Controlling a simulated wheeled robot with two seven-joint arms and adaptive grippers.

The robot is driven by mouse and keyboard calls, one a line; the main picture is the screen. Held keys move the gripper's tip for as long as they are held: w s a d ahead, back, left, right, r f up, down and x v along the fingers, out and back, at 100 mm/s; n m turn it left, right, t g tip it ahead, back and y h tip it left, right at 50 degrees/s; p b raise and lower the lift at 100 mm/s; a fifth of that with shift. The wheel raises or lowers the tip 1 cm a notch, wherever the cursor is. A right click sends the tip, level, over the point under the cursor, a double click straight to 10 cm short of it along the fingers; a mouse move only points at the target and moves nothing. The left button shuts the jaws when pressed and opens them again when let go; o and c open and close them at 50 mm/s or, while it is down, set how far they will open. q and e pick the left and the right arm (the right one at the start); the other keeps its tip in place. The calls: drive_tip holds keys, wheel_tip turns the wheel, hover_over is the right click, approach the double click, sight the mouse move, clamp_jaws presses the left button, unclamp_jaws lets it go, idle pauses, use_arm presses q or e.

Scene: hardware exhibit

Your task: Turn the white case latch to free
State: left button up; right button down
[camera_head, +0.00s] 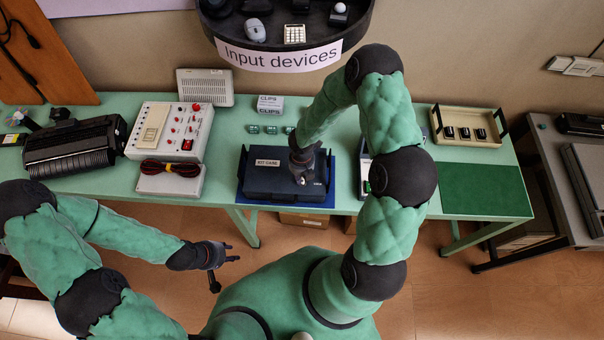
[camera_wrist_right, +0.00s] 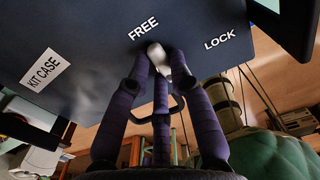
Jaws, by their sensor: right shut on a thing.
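The dark blue kit case (camera_head: 262,184) lies on a blue mat (camera_head: 242,201) on the green table. In the right wrist view its face (camera_wrist_right: 85,75) carries the words FREE and LOCK. The white latch (camera_wrist_right: 157,54) is between my right gripper's fingertips (camera_wrist_right: 160,72), with its visible end close to the word FREE and away from LOCK. The fingers partly hide it. In the head view my right gripper (camera_head: 304,176) is over the case and hides the latch. My left gripper (camera_head: 222,262) is empty, fingers spread, in front of the table's edge.
On the table (camera_head: 222,185), a white control box (camera_head: 170,130) and a lower box with cables (camera_head: 168,182) stand left of the case. A beige tray (camera_head: 468,137) and a dark green mat (camera_head: 482,190) lie to the right. Small clip boxes (camera_head: 270,104) stand behind.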

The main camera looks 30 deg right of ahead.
idle(0.3)
drive_tip(key=c, duration=1.1)
unclamp_jaws()
wheel_tip(320, 180, up, 12)
drive_tip(key=shift+f, duration=0.1)
